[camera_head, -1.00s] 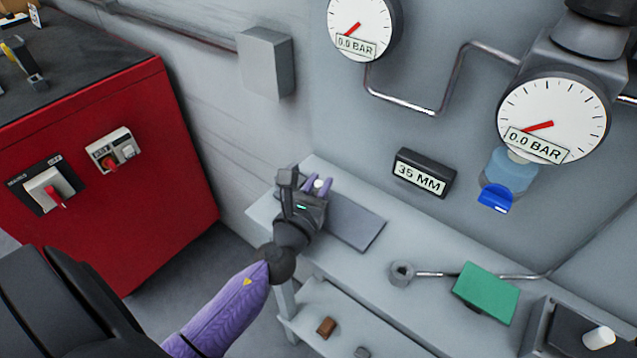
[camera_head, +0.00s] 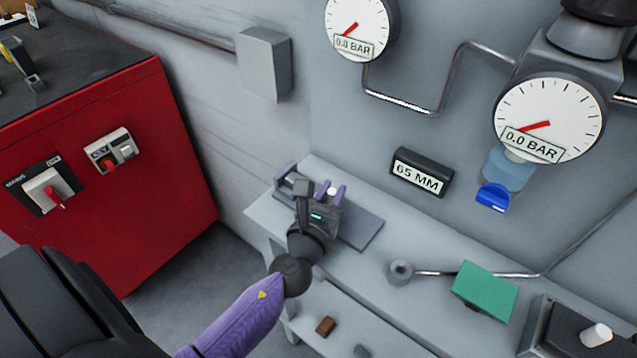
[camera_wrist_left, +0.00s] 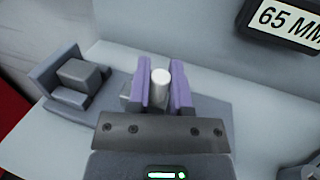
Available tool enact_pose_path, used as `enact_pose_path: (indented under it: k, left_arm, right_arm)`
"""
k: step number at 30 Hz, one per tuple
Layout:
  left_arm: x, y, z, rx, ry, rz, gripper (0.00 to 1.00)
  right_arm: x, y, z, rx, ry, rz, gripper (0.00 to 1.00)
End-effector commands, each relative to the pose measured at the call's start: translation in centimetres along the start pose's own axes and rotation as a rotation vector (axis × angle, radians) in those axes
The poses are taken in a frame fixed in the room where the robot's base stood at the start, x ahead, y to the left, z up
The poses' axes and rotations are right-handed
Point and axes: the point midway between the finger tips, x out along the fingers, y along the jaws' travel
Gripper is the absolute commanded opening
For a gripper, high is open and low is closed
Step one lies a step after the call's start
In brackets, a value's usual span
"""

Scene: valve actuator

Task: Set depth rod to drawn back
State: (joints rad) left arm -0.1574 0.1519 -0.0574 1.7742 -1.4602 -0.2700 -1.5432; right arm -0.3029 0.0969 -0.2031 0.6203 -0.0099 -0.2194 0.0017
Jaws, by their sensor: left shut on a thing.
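My left gripper (camera_head: 331,192) is shut on a white upright knob (camera_wrist_left: 161,80), with one purple finger on each side of it. The knob's white top also shows between the fingers in the head view. It stands over a grey base plate (camera_head: 363,230) on the bench, with a grey end block (camera_wrist_left: 66,76) to its left. The rod itself is mostly hidden by the gripper and cannot be made out. A black display box (camera_head: 422,172) on the wall reads 65 MM; it also shows in the left wrist view (camera_wrist_left: 290,22). My right gripper is not in view.
A grey bench (camera_head: 440,240) runs along the wall. A grey ring-ended lever (camera_head: 400,270) and a green plate (camera_head: 485,290) lie to the right. A red cabinet (camera_head: 130,210) with switches stands at the left. Gauges (camera_head: 550,117) hang above.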

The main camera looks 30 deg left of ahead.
Motion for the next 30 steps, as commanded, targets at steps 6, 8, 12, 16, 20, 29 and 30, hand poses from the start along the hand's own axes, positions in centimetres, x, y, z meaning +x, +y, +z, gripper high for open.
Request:
enact_pose_path:
  k: [6, 8, 12, 16, 20, 29, 30]
  left_arm:
    - [-0.5, -1.6, -0.1, -0.001, 0.003, -0.001, 0.00]
    - [-0.5, -1.6, -0.1, -0.001, 0.003, -0.002, 0.00]
    - [-0.5, -1.7, -0.1, -0.001, 0.004, -0.004, 0.00]
    - [-0.5, -1.7, -0.1, -0.001, 0.004, -0.003, 0.51]
    - [-0.5, -1.6, -0.1, -0.001, 0.002, -0.002, 0.59]
    - [-1.7, -1.6, -0.1, 0.002, 0.003, -0.001, 0.59]
    - [-2.4, -1.6, -0.2, 0.002, 0.004, -0.001, 0.59]
  right_arm:
    - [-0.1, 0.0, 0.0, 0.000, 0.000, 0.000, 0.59]
    - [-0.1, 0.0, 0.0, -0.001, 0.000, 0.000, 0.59]
    - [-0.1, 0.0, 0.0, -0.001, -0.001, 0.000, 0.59]
    - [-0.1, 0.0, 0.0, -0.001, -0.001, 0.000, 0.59]
    - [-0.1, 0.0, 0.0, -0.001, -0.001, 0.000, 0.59]
    - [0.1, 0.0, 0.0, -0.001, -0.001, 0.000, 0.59]
    - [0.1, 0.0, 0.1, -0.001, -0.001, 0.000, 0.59]
